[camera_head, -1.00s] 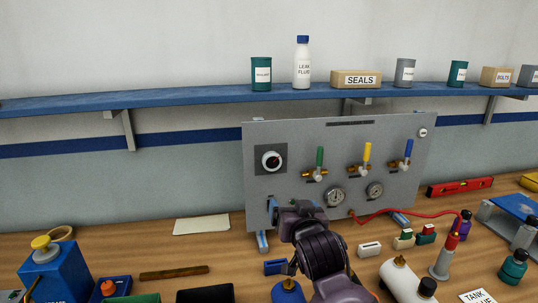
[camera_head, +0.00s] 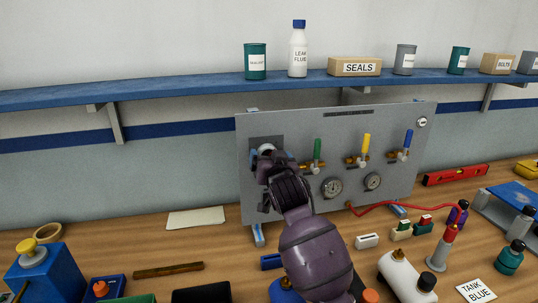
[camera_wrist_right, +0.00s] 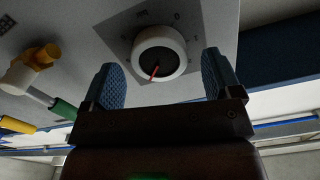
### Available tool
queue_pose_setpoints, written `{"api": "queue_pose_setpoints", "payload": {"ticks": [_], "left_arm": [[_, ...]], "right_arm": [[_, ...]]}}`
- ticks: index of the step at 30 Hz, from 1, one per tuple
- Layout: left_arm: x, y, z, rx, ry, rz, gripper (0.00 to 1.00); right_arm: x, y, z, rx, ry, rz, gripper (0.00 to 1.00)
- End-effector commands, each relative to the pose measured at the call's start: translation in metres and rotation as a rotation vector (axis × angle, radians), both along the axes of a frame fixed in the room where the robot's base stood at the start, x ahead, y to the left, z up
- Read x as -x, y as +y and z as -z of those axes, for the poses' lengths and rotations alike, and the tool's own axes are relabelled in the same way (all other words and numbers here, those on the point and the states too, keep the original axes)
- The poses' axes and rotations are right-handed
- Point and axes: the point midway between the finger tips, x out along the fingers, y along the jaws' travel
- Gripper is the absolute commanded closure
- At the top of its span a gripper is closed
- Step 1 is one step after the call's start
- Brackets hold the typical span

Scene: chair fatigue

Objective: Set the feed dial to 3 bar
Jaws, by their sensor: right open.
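The feed dial is a white round knob (camera_wrist_right: 170,37) with a dark face and a red pointer, on a dark square plate of the grey panel (camera_head: 385,130). In the right wrist view, the pointer aims down and slightly left; a 0 is legible at the upper right, other marks are too small to read. My right gripper (camera_wrist_right: 161,72) is open, its blue fingers on either side of the knob with visible gaps. In the head view the right gripper (camera_head: 268,160) is at the dial and mostly covers it. My left gripper is not in view.
Green, yellow and blue valve handles (camera_head: 366,145) and two gauges (camera_head: 332,187) are right of the dial. A blue shelf (camera_head: 180,94) with cans, a bottle and boxes runs above. The bench holds a red hose (camera_head: 400,207), a white tank (camera_head: 398,270) and blue containers.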

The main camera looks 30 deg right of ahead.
Motion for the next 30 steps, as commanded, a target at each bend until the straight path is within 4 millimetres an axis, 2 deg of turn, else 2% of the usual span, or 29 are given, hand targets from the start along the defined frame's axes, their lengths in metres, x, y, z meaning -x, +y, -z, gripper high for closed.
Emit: {"api": "queue_pose_setpoints", "payload": {"ticks": [6,14,24,30], "left_arm": [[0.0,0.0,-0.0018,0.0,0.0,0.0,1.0],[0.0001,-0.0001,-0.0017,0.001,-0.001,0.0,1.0],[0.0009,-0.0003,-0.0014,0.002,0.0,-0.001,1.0],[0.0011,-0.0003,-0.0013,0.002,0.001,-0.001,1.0]], "right_arm": [[-0.0111,-0.0031,0.0,0.0,0.001,0.001,0.16],[-0.0116,-0.0032,0.0003,0.0,0.001,0.001,0.16],[-0.0114,-0.0032,0.0003,0.0,0.001,0.0,0.65],[-0.0114,-0.0032,0.0004,0.013,0.004,0.0,0.65]]}}
